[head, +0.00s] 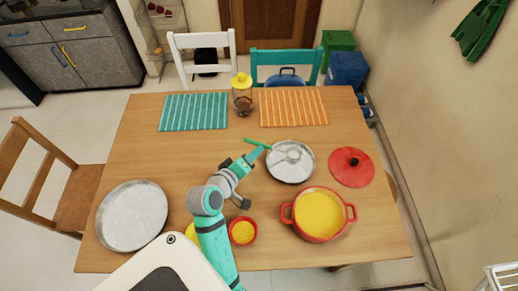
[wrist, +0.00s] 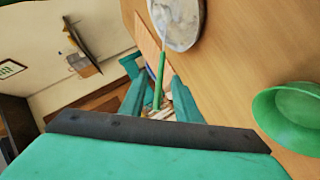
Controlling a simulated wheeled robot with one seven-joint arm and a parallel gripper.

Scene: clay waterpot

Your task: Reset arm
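My gripper (head: 256,152) is at the middle of the table, just left of a round metal pan (head: 291,171). In the wrist view my gripper (wrist: 158,88) has its two teal fingers apart and is open. A ladle with a green handle (head: 258,143) rests with its bowl in the pan, the handle sticking out to the upper left. In the wrist view the green handle (wrist: 160,72) shows in the gap between the fingers. I cannot tell whether it lies between them or beyond. The pan (wrist: 180,20) shows at the top there.
A red pot (head: 319,213) with yellow contents, a red lid (head: 351,167), a small red bowl (head: 243,232), a yellow bowl (head: 191,236) and a large metal plate (head: 132,215) stand around. A glass jar (head: 242,98) is at the back. A green bowl (wrist: 288,115) shows on the right.

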